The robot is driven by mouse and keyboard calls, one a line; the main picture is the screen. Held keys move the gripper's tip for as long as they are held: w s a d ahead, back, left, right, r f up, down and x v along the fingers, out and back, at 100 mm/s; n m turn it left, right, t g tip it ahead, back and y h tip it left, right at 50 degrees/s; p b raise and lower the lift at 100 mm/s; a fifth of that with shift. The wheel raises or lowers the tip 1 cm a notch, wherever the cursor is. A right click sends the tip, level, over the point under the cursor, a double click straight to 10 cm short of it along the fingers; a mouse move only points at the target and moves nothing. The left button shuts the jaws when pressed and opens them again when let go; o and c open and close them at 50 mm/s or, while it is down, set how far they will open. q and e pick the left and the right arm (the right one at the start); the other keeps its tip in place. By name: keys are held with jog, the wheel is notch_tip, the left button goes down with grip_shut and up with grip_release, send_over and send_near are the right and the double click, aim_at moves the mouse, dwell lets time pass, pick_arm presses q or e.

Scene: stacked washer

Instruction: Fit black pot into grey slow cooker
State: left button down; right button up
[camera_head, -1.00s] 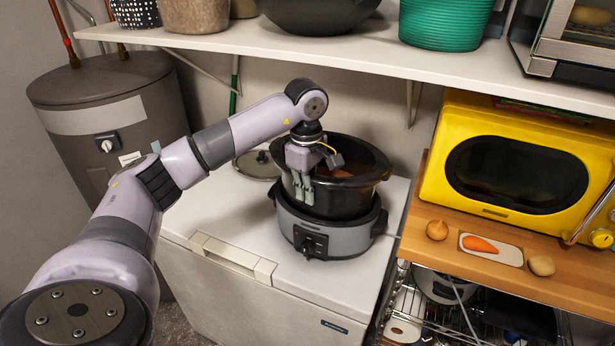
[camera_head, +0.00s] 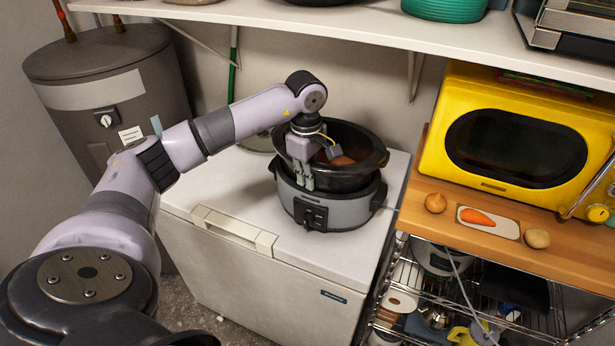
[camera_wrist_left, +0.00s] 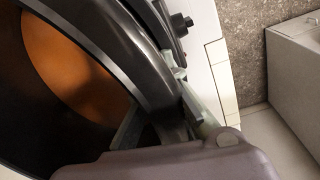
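The black pot (camera_head: 350,178) is in the grey slow cooker (camera_head: 338,211), with a band of its dark wall showing above the cooker's rim. I cannot tell whether its bottom rests inside. Brownish orange content (camera_head: 338,161) shows in the pot. The cooker stands on a white chest freezer, its dial facing front. My left gripper (camera_head: 303,175) reaches down at the pot's left front edge. In the left wrist view the gripper (camera_wrist_left: 165,112) has the pot's rim (camera_wrist_left: 125,55) between its fingers, one inside and one outside. My right gripper is not in view.
The white freezer lid (camera_head: 240,190) has free room left of the cooker. A lid (camera_head: 257,142) lies behind my left arm. A shelf (camera_head: 330,26) hangs above the back. A wooden counter with a yellow microwave (camera_head: 515,140) stands at the right.

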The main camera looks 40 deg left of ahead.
pick_arm(q)
jog(key=shift+s+d+f, duration=0.1)
jog(key=shift+s+f, duration=0.05)
jog(key=shift+f, duration=0.25)
jog(key=c, duration=2.3)
grip_release()
jog(key=shift+s+f, duration=0.15)
jog(key=o, duration=0.5)
jog(key=shift+w+r+p, duration=0.25)
jog(key=shift+r+p, duration=0.05)
jog(key=shift+r, duration=0.25)
notch_tip(320, 180, up, 11)
jog(key=shift+r+b, duration=0.1)
jog(key=shift+b, duration=1.15)
jog(key=shift+s+r, duration=0.15)
jog(key=shift+r, duration=0.45)
